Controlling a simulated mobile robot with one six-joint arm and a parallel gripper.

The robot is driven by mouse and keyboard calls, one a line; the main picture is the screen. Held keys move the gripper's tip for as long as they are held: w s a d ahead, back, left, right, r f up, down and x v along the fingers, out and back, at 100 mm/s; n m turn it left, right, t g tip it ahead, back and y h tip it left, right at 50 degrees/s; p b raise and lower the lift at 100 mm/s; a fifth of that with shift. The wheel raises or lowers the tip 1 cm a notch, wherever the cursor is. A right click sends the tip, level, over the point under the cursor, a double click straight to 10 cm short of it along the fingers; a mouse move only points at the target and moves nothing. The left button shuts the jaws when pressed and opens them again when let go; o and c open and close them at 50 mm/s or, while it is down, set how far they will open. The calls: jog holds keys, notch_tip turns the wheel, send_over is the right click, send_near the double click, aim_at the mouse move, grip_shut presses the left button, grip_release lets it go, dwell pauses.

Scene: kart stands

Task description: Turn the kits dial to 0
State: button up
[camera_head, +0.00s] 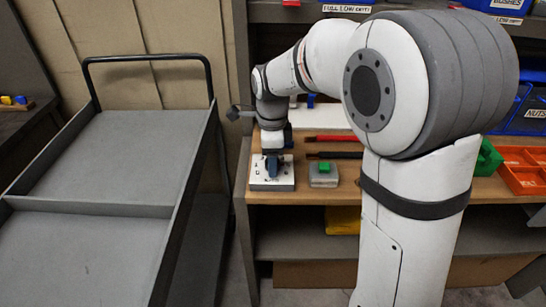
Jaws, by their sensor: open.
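A white plate with small dark markings (286,184), which looks like the dial's face, lies at the left front of the wooden bench. My gripper (272,170) points down over the middle of this plate, its fingers at or just above its surface. Its jaws are open. The knob of the dial is hidden or merged with the dark fingers, so I cannot tell its setting or whether the fingers touch it. The markings are too small to read.
A grey box with a green top (323,174) stands right of the plate. Red and dark tools (332,139) lie behind it. An orange divided bin (524,172) is at the bench's right. A grey cart (135,150) stands left, close to the bench (300,194).

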jog(key=shift+c, duration=0.4)
jog(key=c, duration=0.9)
jog(key=shift+n, duration=0.3)
